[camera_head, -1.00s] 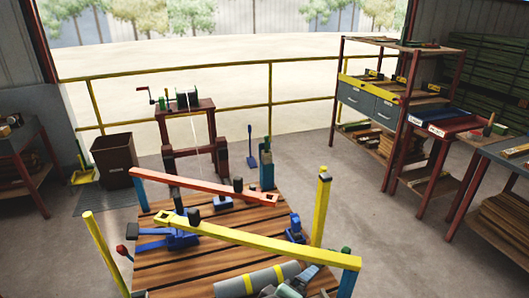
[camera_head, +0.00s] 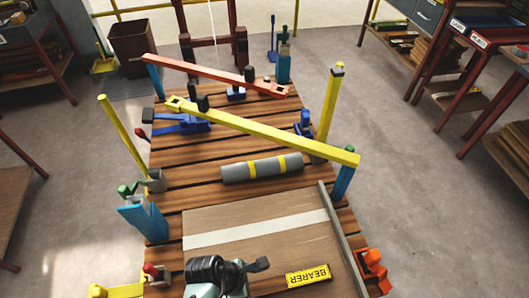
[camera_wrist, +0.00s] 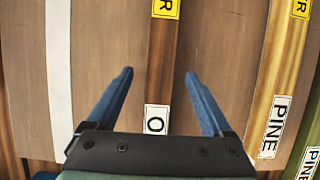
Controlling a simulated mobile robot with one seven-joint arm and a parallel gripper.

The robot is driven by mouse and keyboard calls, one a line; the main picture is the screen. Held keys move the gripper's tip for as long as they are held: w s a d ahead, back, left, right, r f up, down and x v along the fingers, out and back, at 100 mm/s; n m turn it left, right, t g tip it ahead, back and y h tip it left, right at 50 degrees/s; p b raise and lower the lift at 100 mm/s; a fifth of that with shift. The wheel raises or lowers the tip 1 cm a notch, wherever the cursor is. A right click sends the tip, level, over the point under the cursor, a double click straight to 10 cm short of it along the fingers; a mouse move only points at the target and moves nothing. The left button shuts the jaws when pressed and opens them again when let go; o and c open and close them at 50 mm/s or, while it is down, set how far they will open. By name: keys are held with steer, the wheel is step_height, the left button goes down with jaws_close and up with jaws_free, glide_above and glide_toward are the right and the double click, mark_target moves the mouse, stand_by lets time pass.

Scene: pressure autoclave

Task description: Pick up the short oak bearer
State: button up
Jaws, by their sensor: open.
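The oak bearer (camera_wrist: 162,50) is a narrow brown bar running up the middle of the wrist view. It has a yellow tag at the top and a white label starting with "O", partly cut off by my gripper body. My gripper (camera_wrist: 159,74) is open, with a blue finger on each side of the bar in that view. I cannot tell its height above the bar. In the head view a yellow tag reading BEARER (camera_head: 308,276) shows at the bottom, beside my dark wrist; the bar under it is hard to make out.
A lighter pine bar (camera_wrist: 272,100) lies to the right in the wrist view, with a green-edged one beyond. A brown board with a white stripe (camera_head: 255,229) lies on the slatted table. A grey roll (camera_head: 262,168) and a raised yellow bar (camera_head: 270,132) are farther back.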

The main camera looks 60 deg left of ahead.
mark_target(265, 286)
steer(key=x, duration=0.5)
steer(key=shift+w+d, duration=0.1)
steer(key=shift+w, duration=0.25)
jaws_close()
